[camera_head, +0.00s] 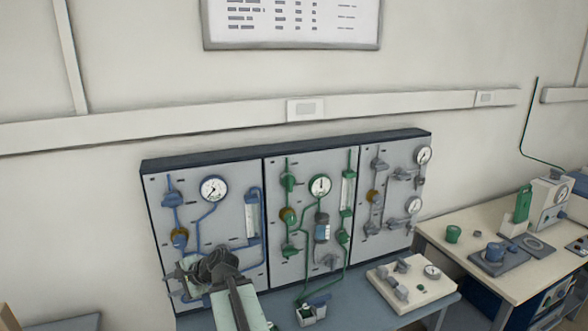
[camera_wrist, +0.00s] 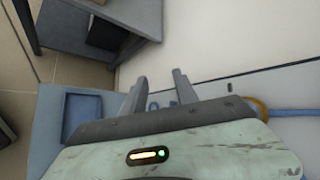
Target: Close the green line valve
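The green line runs over the middle panel (camera_head: 265,265), with a round gauge (camera_head: 319,186). Green valve bodies sit at its upper left (camera_head: 288,182), lower left (camera_head: 289,250) and lower right (camera_head: 343,237). A brass-coloured round part (camera_head: 288,215) sits between the left ones. I cannot tell which valve is meant or how it is set. My gripper (camera_head: 188,272) is in front of the lower blue-line panel, left of the green line, and covers part of it. In the wrist view my gripper (camera_wrist: 160,78) has its two fingers apart, with nothing between the tips.
The blue-line panel (camera_head: 186,201) is at left and the grey-line panel (camera_head: 392,225) at right. A beige block with a gauge (camera_head: 412,284) lies on the bench below. A side table (camera_head: 480,232) with equipment stands at right. A blue tray (camera_wrist: 90,112) shows in the wrist view.

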